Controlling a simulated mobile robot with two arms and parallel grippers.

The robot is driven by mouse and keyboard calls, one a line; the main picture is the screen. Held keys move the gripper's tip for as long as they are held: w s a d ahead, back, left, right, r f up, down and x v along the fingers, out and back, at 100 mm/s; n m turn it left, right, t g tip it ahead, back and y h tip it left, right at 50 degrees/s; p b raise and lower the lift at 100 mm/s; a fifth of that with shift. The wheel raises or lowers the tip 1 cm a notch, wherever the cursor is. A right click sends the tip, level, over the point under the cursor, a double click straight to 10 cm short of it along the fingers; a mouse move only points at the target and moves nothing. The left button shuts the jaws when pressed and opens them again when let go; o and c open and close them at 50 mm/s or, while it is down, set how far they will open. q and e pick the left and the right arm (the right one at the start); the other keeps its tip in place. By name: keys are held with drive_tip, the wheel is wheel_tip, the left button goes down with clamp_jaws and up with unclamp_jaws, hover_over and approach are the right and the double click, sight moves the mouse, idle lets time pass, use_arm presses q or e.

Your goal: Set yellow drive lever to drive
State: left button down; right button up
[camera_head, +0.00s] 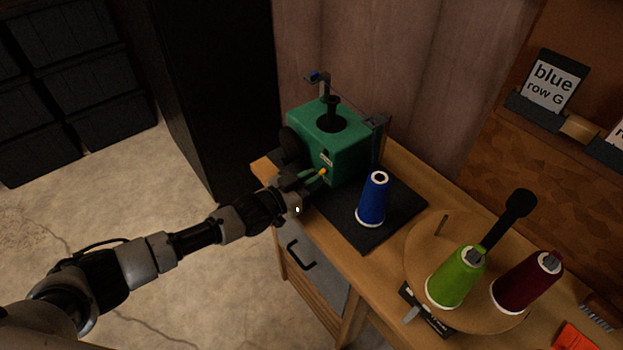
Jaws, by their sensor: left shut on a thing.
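The green winding machine (331,137) stands on the dark mat at the back left of the wooden bench. Its small yellow drive lever (323,172) shows on the front face, partly covered by my left gripper. My left gripper (314,178) is at the front of the machine and shut on the yellow lever. The lever's exact position is too small to tell. My right gripper is not in view.
A blue thread cone (373,200) stands on the mat (361,238) close to the right of my gripper. A round wooden board (425,238) holds a green cone (455,278) and a dark red cone (525,283). A drawer handle (300,256) is below the bench edge.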

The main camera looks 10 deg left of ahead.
sight(322, 171)
use_arm(q)
wheel_tip(322, 171, up, 3)
drive_tip(key=g+y+p, duration=0.4)
drive_tip(key=p, duration=0.4)
drive_tip(key=shift+w, duration=0.1)
drive_tip(key=shift+r+g+y+p, duration=0.15)
drive_tip(key=shift+g+y+p, duration=0.65)
drive_tip(key=shift+p, duration=0.15)
drive_tip(key=shift+w+d+r+g+y+p, duration=0.1)
drive_tip(key=shift+g+y+p, duration=0.15)
drive_tip(key=shift+g+y, duration=0.15)
drive_tip(key=shift+w+d+r+g+y+p, duration=0.1)
drive_tip(key=shift+g+y+p, duration=0.1)
drive_tip(key=shift+g+y, duration=0.2)
drive_tip(key=c, duration=1.2)
unclamp_jaws()
drive_tip(key=shift+o, duration=0.2)
